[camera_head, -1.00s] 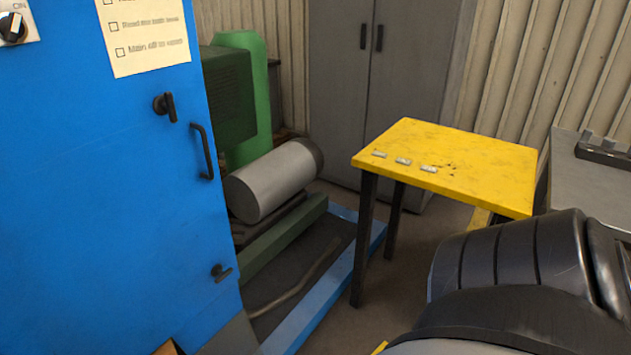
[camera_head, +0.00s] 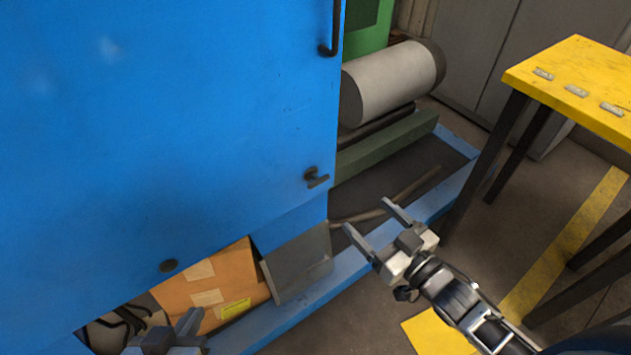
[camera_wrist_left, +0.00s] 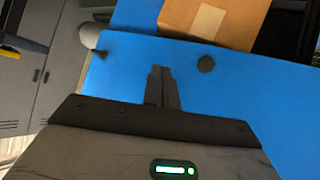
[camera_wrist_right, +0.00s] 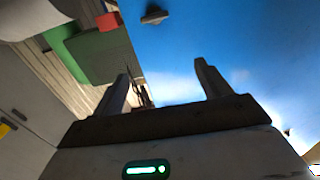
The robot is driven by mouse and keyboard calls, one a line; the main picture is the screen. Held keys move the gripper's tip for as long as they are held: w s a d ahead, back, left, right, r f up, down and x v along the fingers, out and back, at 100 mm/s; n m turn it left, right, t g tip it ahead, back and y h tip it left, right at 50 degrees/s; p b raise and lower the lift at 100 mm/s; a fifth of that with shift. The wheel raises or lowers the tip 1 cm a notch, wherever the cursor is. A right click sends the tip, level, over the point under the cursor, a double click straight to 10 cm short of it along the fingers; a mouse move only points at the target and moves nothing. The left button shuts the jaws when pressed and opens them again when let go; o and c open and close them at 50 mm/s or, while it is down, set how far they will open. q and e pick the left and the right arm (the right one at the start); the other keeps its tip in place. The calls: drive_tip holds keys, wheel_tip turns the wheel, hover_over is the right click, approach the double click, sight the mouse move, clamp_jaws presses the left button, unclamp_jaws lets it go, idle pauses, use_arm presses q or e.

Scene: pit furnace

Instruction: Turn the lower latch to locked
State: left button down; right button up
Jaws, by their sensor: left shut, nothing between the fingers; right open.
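The lower latch (camera_head: 316,178) is a small dark handle near the lower right edge of the blue cabinet door (camera_head: 170,130). Its lever points right, roughly level. A dark latch (camera_wrist_left: 101,54) also shows at the door's edge in the left wrist view. My right gripper (camera_head: 367,216) is open and empty, below and right of the latch, apart from it. In the right wrist view a dark fitting (camera_wrist_right: 154,17) shows on the blue face; I cannot tell which latch it is. My left gripper (camera_head: 187,318) is shut and empty, low at the left, below a round dark knob (camera_head: 168,265).
A cardboard box (camera_head: 215,290) sits under the blue door. A grey cylinder (camera_head: 395,82) and a blue floor frame (camera_head: 350,270) lie right of the cabinet. A yellow table (camera_head: 585,75) stands at the right. A dark vertical handle (camera_head: 333,30) is above the latch.

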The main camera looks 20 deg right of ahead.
wheel_tip(320, 180, down, 4)
drive_tip(key=b, duration=0.6)
approach(320, 183)
drive_tip(key=x, duration=0.8)
drive_tip(key=shift+w, duration=0.35)
drive_tip(key=shift+w+a, duration=0.2)
drive_tip(key=shift+w, duration=0.1)
use_arm(q)
wheel_tip(320, 183, down, 9)
drive_tip(key=d+g, duration=0.1)
drive_tip(key=d, duration=0.1)
drive_tip(key=shift+w+f+m+h, duration=0.15)
drive_tip(key=shift+w+m+h, duration=0.15)
drive_tip(key=shift+h, duration=0.1)
drive_tip(key=shift+w, duration=0.1)
drive_tip(key=shift+w, duration=0.1)
use_arm(e)
drive_tip(key=c, duration=1)
